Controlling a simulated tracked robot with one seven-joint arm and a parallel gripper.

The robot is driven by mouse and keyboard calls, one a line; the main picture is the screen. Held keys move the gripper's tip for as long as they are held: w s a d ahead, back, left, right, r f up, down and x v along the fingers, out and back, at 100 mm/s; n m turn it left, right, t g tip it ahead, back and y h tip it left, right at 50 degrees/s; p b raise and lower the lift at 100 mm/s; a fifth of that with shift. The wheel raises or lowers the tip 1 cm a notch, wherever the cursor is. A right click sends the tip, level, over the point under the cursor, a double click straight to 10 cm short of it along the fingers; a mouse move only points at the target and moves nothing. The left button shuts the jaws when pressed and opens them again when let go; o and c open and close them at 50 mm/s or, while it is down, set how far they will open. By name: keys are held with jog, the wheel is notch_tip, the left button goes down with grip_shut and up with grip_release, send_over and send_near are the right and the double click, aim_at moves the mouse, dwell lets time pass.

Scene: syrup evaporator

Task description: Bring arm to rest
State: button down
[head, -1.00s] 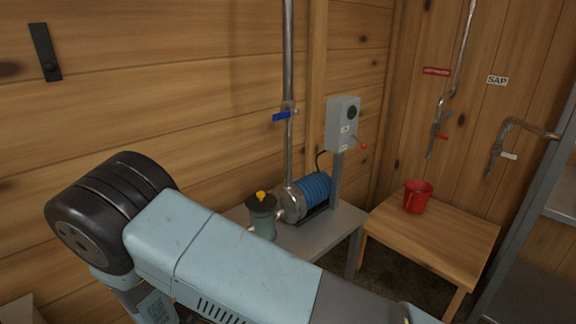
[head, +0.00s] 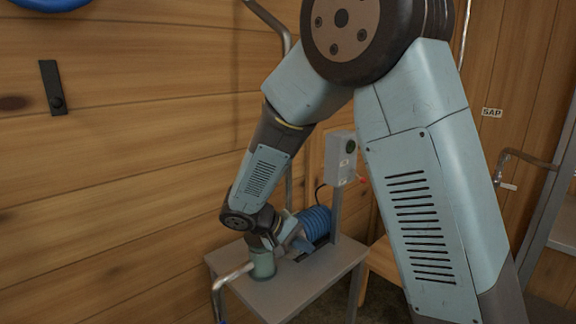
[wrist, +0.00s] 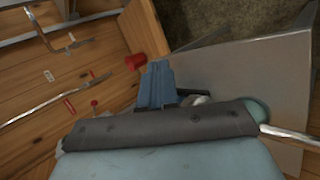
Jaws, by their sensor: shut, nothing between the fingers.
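In the head view my arm rises on the right, bends at a large elbow joint near the top, and comes down to the left. My gripper (head: 298,243) is at its lower end, low over the grey metal table (head: 305,293). It is small and partly hidden, just above and beside the green canister (head: 262,265) and in front of the blue ribbed motor (head: 318,221). I cannot tell whether it touches them. The gripper is shut and empty. In the wrist view my own grey and light blue hand housing fills the bottom, and the fingers do not show clearly.
A grey control box (head: 341,158) stands on a post behind the motor. A bent metal pipe (head: 233,277) runs left from the canister. Plank walls enclose the corner; a metal shelf (head: 556,225) stands at right.

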jog(key=s+d+r+m+g+y, duration=0.25)
jog(key=s+d+r+y, duration=0.35)
jog(key=d+r, duration=0.6)
jog(key=s+d+r+m+t+y, duration=0.1)
jog(key=s+d+r+t, duration=0.1)
jog(key=s, duration=0.4)
jog(key=s+d+r+m+t+y, duration=0.1)
jog(key=s+d+r+t, duration=0.2)
jog(key=s+d+r, duration=0.2)
jog(key=shift+s+d+y, duration=0.2)
jog(key=shift+s+y, duration=0.2)
jog(key=shift+s, duration=0.9)
jog(key=shift+r, duration=0.1)
